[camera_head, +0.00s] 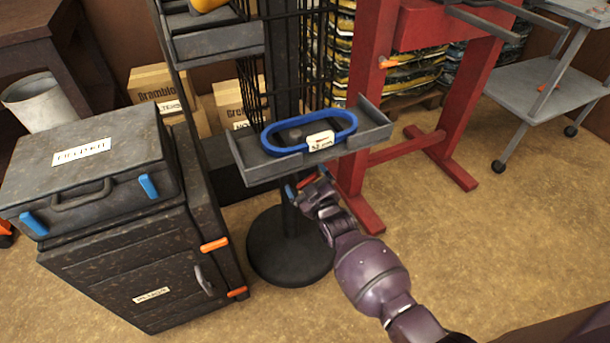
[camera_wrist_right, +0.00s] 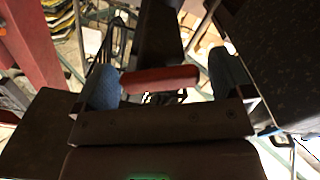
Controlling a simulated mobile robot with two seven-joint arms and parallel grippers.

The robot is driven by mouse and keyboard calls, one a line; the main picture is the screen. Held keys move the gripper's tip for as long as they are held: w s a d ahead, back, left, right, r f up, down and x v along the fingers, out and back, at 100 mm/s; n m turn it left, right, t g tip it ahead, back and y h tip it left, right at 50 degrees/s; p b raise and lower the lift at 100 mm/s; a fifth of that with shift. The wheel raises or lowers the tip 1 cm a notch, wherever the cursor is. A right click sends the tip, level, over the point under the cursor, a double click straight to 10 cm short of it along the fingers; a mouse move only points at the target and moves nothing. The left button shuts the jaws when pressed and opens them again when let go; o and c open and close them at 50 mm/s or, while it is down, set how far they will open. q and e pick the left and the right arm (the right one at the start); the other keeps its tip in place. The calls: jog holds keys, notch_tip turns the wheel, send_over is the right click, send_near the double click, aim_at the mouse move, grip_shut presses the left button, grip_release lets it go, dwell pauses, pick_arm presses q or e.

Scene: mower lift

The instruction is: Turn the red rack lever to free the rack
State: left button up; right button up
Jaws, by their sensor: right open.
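The red lever (camera_wrist_right: 160,79) lies crosswise between the two blue fingertips of my right gripper (camera_wrist_right: 168,82) in the right wrist view. Its left end is close to the left finger, and a small gap shows at its right end. In the head view my right gripper (camera_head: 307,183) is under the grey tray of the black rack, with a bit of the red lever (camera_head: 307,181) between its blue tips. The gripper is open around the lever. The black rack post (camera_head: 287,225) stands on a round base. My left gripper is not in view.
A grey tray (camera_head: 257,172) with a blue belt loop (camera_head: 283,150) hangs just above the gripper. A dark cabinet (camera_head: 130,285) with a toolbox (camera_head: 85,170) stands at left. A red frame (camera_head: 362,130) is close behind, at right.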

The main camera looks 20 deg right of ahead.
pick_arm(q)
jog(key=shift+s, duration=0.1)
pick_arm(e)
jog(key=shift+c, duration=1)
jog(key=c, duration=0.7)
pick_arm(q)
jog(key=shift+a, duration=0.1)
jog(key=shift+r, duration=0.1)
pick_arm(e)
jog(key=shift+r+m, duration=0.15)
jog(key=shift+m, duration=0.15)
jog(key=shift+m+p, duration=0.3)
jog(key=shift+m, duration=0.3)
jog(key=m, duration=0.2)
jog(key=shift+d+m, duration=0.1)
jog(key=shift+m, duration=0.2)
pick_arm(q)
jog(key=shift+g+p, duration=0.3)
jog(key=shift+p, duration=0.05)
pick_arm(e)
jog(key=shift+m, duration=0.8)
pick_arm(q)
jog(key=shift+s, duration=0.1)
